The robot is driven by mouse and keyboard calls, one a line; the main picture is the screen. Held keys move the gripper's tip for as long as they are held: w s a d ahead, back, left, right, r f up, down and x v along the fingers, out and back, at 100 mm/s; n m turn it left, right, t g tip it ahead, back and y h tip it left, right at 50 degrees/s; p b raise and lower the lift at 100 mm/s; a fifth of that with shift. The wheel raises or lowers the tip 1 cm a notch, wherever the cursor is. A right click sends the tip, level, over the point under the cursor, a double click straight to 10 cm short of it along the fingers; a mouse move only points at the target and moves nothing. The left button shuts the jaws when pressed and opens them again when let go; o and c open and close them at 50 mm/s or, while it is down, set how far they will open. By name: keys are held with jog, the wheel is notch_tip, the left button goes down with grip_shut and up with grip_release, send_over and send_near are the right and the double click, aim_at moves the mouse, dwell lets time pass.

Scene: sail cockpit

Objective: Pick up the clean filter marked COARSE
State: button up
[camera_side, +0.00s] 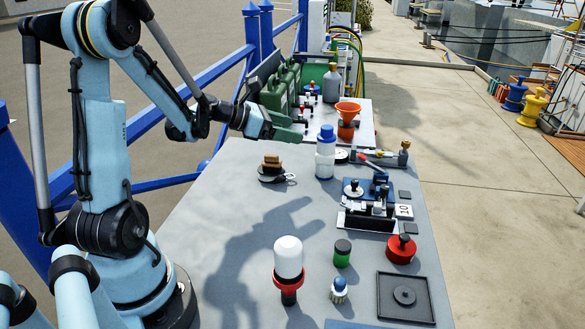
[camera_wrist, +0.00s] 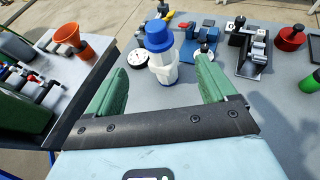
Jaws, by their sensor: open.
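My gripper (camera_side: 290,127) is open and empty, above the far left edge of the grey table. In the wrist view its green fingers (camera_wrist: 161,66) frame a white, partly clear cylinder with a blue cap (camera_wrist: 160,52). In the side view this cylinder (camera_side: 325,160) stands upright to the right of the fingers, apart from them. A white-domed cylinder with a red base (camera_side: 288,258) and a small green cylinder with a black top (camera_side: 342,254) stand nearer. I cannot read the word COARSE anywhere, so I cannot tell which thing is the marked filter.
A blue-and-black fixture (camera_side: 370,205), a red knobbed piece (camera_side: 401,250) and a black square tray (camera_side: 388,308) occupy the right side. An orange funnel (camera_side: 347,112) and green canisters (camera_side: 275,95) stand beyond. The table's left middle is mostly clear.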

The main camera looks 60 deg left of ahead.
aim_at(321, 134)
jog(key=x, duration=0.6)
jog(key=shift+w+f, duration=0.1)
jog(key=shift+w, duration=0.2)
jog(key=shift+r+x, duration=0.15)
jog(key=shift+x, duration=1.2)
jog(key=shift+r+x, duration=0.15)
jog(key=shift+x, duration=1.2)
jog(key=shift+w, duration=0.1)
jog(key=c, duration=1.5)
jog(key=shift+o, duration=0.2)
jog(key=shift+r, duration=0.1)
